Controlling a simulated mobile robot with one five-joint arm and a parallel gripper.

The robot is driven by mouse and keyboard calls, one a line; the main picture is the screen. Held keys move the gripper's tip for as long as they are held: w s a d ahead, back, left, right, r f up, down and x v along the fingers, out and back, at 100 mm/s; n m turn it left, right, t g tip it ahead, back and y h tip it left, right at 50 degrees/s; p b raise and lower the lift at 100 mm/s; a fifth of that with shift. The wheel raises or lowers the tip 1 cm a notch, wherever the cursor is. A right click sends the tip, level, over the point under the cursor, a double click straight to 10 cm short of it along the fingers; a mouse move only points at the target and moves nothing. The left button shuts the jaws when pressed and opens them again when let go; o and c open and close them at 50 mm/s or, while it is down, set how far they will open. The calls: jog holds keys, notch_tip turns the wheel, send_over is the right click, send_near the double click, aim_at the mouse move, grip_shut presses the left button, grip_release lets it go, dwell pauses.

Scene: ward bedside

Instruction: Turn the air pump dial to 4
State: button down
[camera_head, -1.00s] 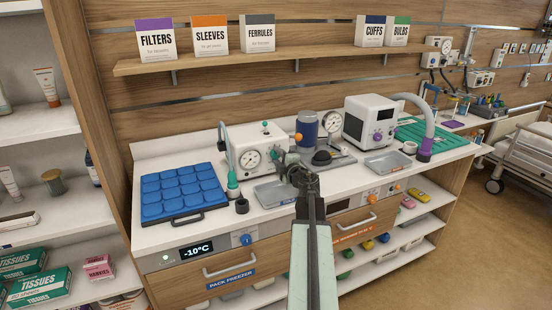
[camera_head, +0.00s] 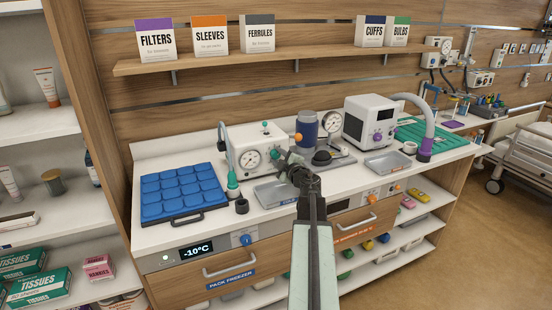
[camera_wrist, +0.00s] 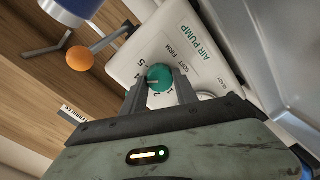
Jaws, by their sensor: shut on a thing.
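The air pump (camera_head: 247,148) is a white box with a round gauge, standing on the counter left of the blue cylinder. In the wrist view its panel (camera_wrist: 185,40) reads AIR PUMP, with SOFT and FIRM and numbers around a teal dial (camera_wrist: 160,77). The dial shows at the pump's right front in the head view (camera_head: 274,154). My gripper (camera_wrist: 160,88) is shut on the dial, one finger on each side. A pale mark on the dial seems to face lower left in the wrist view; I cannot tell its exact number.
A metal tray (camera_head: 278,191) lies below the pump, with a blue-celled pack tray (camera_head: 182,190) to the left. A blue cylinder (camera_head: 306,128) with an orange-knobbed lever (camera_wrist: 80,58) stands close right of the pump. A white device (camera_head: 370,122) stands farther right.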

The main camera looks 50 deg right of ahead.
jog(key=shift+w+a, duration=0.1)
jog(key=shift+w, duration=0.05)
jog(key=c, duration=0.9)
grip_release()
jog(key=shift+c, duration=0.2)
jog(key=v, duration=0.8)
